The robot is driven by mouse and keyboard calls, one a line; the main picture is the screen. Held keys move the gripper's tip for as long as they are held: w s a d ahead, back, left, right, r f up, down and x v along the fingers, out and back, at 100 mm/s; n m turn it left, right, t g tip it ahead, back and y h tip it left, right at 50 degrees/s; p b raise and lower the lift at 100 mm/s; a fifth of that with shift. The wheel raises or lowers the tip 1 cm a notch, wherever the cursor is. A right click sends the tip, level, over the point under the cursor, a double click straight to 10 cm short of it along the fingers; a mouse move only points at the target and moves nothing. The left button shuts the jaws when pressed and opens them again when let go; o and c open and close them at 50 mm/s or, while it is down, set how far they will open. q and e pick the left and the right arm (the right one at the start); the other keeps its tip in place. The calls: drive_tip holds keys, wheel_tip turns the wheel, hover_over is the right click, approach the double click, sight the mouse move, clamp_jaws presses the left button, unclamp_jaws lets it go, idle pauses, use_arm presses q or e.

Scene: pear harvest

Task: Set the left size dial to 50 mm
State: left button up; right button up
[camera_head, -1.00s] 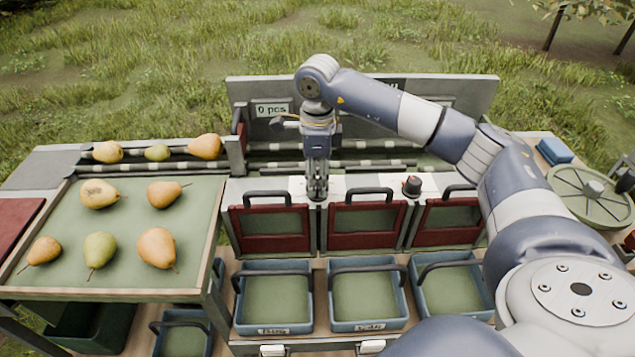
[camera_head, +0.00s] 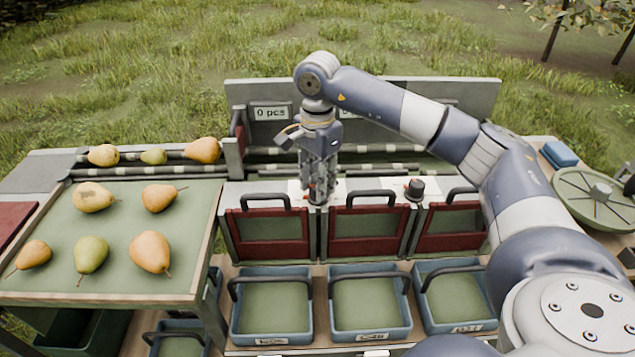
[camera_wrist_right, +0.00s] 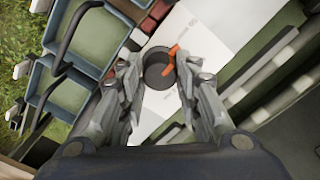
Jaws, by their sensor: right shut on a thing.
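The left size dial (camera_wrist_right: 158,70) is a dark round knob with an orange pointer (camera_wrist_right: 172,60), seen in the right wrist view on a white scale plate (camera_wrist_right: 205,40). The pointer lies toward the upper right part of the knob. My right gripper (camera_wrist_right: 160,85) is shut on the dial, one finger on each side. In the head view my right gripper (camera_head: 318,196) points down at the panel and hides most of the dial. The scale's print is too small to read. The right size dial (camera_head: 414,188) is a dark knob with a red mark. My left gripper is not in view.
Red-framed flaps (camera_head: 270,228) with dark handles stand just in front of the dials. Blue crates (camera_head: 231,318) sit below them. Several pears (camera_head: 150,252) lie on the green tray (camera_head: 120,215) at left. A grey back panel (camera_head: 370,98) rises behind, reading 0 pcs.

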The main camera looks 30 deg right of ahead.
drive_tip(key=shift+n, duration=0.4)
drive_tip(key=o, duration=1.1)
drive_tip(key=shift+c, duration=0.2)
drive_tip(key=shift+r, duration=0.1)
wheel_tip(320, 180, up, 12)
idle(0.3)
